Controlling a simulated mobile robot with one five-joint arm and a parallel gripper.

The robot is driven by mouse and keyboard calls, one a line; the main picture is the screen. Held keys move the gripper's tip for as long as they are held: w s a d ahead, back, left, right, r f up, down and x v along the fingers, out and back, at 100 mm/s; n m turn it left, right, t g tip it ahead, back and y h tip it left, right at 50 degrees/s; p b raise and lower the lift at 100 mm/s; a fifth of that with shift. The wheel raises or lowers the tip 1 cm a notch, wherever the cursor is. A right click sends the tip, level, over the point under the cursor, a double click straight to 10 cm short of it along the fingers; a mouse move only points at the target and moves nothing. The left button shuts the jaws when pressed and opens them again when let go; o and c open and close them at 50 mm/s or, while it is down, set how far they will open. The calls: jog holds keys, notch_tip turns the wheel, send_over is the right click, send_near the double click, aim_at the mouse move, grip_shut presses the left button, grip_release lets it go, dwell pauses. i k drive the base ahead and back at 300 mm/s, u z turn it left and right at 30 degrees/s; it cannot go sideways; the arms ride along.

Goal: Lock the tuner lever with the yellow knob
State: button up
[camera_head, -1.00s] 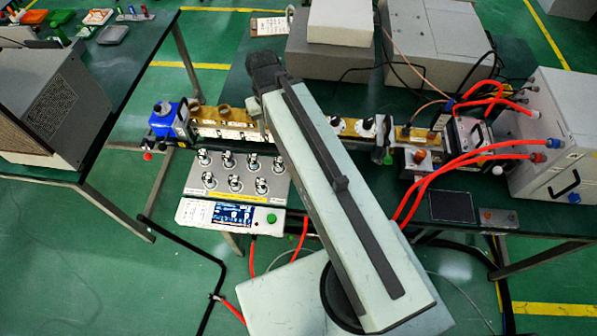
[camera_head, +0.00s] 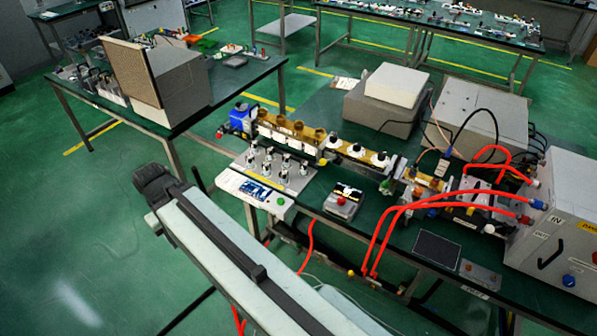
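A waveguide line of brass and white blocks (camera_head: 300,138) runs along the bench, with the blue unit (camera_head: 240,118) at its left end. A small yellow ball (camera_head: 351,272) shows below the bench's front edge; I cannot tell whether it is the tuner lever's yellow knob. A red ball (camera_head: 219,134) and a white ball (camera_head: 489,229) also show. My arm slants up from the bottom right to its dark end (camera_head: 160,187), left of the bench over open floor. The gripper's fingers cannot be made out. My arm's end is apart from the line.
A panel of several toggle clamps (camera_head: 250,172) and a white display box (camera_head: 252,192) stand at the bench's front left. Red hoses (camera_head: 400,212) arch to the white cabinet (camera_head: 560,222) at right. A grey box with a red button (camera_head: 343,200) sits between.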

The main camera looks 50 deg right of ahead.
aim_at(322, 162)
jog(key=i, duration=1.4)
jog(key=u, duration=0.1)
